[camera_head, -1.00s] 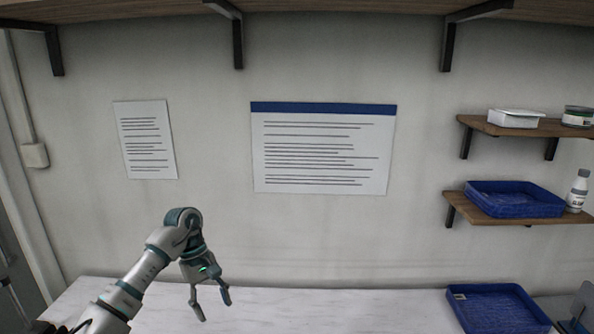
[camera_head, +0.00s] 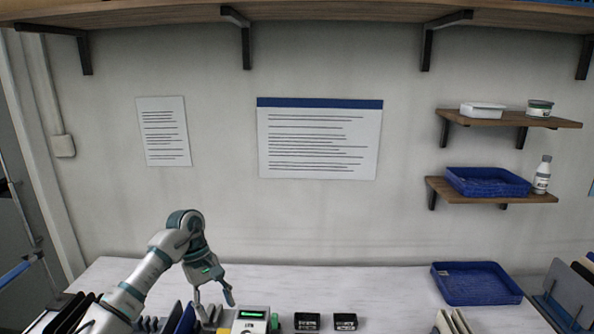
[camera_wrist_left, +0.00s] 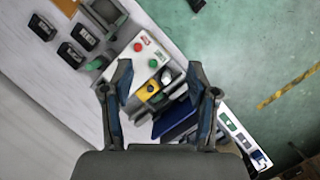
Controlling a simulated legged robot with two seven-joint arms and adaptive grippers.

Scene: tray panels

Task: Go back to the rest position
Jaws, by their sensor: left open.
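My right gripper is not in view.
Black blocks (camera_head: 307,321) sit on the table right of the box. A blue tray (camera_head: 478,299) lies at the right. Dark panels (camera_head: 572,292) stand in a rack at the far right. Shelves (camera_head: 490,197) hang on the wall. The table's middle back is clear.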

